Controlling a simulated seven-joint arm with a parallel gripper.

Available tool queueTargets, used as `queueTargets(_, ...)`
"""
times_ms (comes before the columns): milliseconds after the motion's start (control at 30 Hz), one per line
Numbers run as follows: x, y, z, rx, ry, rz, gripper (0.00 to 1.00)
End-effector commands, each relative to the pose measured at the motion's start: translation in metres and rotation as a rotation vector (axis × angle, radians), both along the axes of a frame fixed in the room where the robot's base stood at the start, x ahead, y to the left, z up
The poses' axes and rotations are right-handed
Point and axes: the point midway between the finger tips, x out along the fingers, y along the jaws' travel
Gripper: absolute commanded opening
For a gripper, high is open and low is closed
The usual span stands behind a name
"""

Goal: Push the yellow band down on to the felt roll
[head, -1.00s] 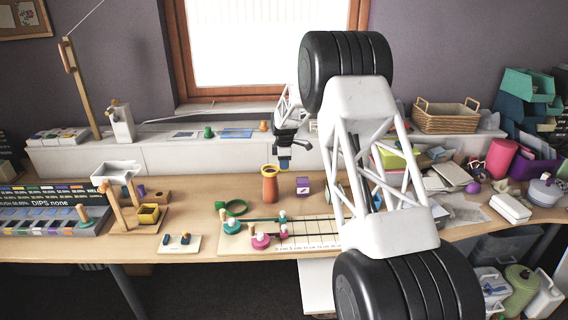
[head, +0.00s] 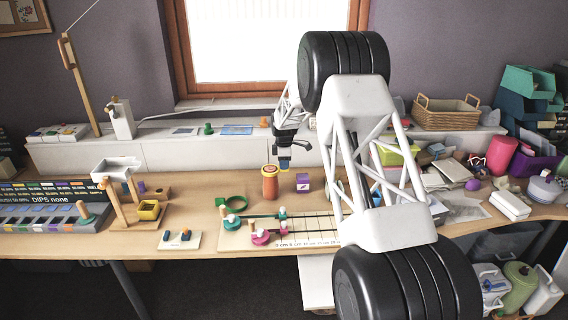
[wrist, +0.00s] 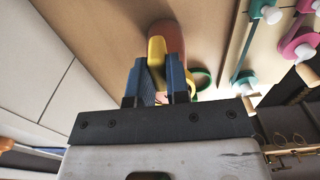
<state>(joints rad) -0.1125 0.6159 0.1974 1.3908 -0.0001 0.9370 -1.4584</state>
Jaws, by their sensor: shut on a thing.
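The felt roll (head: 270,187) is an orange-brown cylinder standing upright on the table, with a yellow edge at its top in the head view. In the wrist view the roll (wrist: 172,34) shows just beyond my fingertips. My gripper (head: 284,164) is beside the roll's top, slightly to its right in the head view. In the wrist view my gripper (wrist: 157,62) has its two blue fingers shut on the yellow band (wrist: 156,50), which lies against or in front of the roll. The fingers hide part of the band. I cannot tell how far it encircles the roll.
A board with teal and pink knobs (head: 261,237) lies in front. A yellow-cupped wooden stand (head: 149,210) is farther left. A white ledge runs behind.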

Motion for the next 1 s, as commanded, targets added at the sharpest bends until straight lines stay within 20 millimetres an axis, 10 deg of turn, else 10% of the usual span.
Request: queueTargets(1000, 0.000, 0.000, -0.020, 0.000, 0.001, 0.000, 0.00)
